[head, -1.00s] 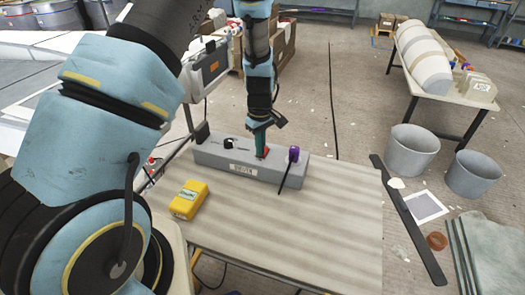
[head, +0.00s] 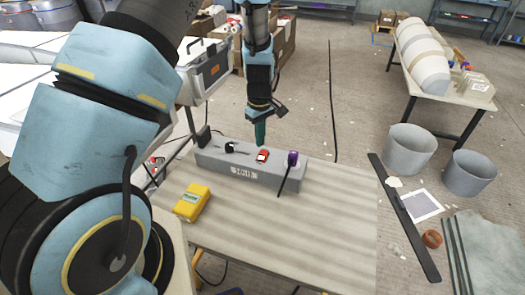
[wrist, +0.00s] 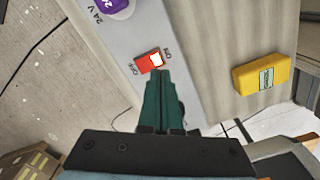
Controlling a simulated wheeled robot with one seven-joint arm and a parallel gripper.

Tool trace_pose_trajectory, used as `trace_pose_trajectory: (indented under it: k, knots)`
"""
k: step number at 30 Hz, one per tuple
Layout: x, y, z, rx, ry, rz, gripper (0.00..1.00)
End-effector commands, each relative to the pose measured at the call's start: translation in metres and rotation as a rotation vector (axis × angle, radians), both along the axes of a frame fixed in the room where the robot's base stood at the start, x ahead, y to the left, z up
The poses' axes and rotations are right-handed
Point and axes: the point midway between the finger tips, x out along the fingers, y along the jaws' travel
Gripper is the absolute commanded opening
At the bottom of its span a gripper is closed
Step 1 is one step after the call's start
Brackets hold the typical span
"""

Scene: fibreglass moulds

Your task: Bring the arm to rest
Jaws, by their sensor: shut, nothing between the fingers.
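My gripper (head: 260,133) is shut and empty, with its green fingers pointing down just above the grey power box (head: 218,162). A red rocker switch (head: 262,156) sits on top of the box, just below the fingertips. In the wrist view my gripper (wrist: 160,76) shows close to the red switch (wrist: 147,62), which lies between OFF and ON markings and has a bright white part towards ON. My fingers cover a little of the box top. My arm is bent over the left side of the head view.
A yellow meter (head: 192,203) lies on the wooden table (head: 290,235). A purple plug (head: 293,158) and a black plug (head: 230,147) are on the box. Two grey buckets (head: 407,150) (head: 468,174) stand right on the floor. The table's right half is clear.

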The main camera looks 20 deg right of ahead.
Motion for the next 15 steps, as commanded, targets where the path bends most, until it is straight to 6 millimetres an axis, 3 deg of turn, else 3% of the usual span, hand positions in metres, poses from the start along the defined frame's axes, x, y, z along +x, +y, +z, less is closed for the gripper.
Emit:
trace_pose_trajectory:
  k: [3,15]
  knots:
    - [-0.0001,0.0001,0.0103,0.0,0.0,0.0,0.0]
    - [0.0,0.0,0.0101,0.0,0.0,0.0,0.0]
